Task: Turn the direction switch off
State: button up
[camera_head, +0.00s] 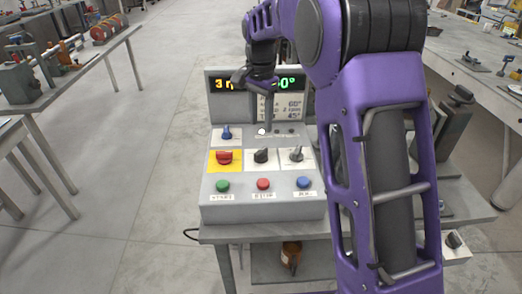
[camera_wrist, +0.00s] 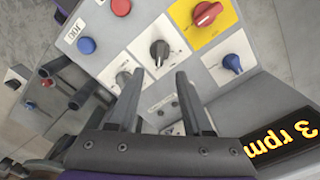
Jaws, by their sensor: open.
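The grey control box carries several switches, and their small labels are too blurred to read, so I cannot tell which is the direction switch. A black rotary knob (camera_head: 262,156) on a white plate sits mid-panel; in the wrist view it (camera_wrist: 159,52) lies just beyond the fingertips. A grey switch with a dark lever (camera_head: 296,154) is to its right; in the wrist view it (camera_wrist: 122,79) is partly behind the left finger. My gripper (camera_wrist: 158,76) is open and empty, above the panel and apart from the knobs. In the head view my gripper (camera_head: 256,102) hangs before the display.
A red knob on a yellow plate (camera_head: 224,157) and a blue knob (camera_head: 227,134) are at left. Green (camera_head: 222,186), red (camera_head: 263,184) and blue (camera_head: 304,182) buttons line the front. The display (camera_wrist: 285,139) reads 3 rpm. My arm hides the bench's right part.

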aim_at(261, 150)
notch_tip(261, 150, down, 10)
jog(key=shift+r+b, duration=0.1)
jog(key=shift+b, duration=0.5)
jog(key=shift+c, duration=0.2)
grip_shut()
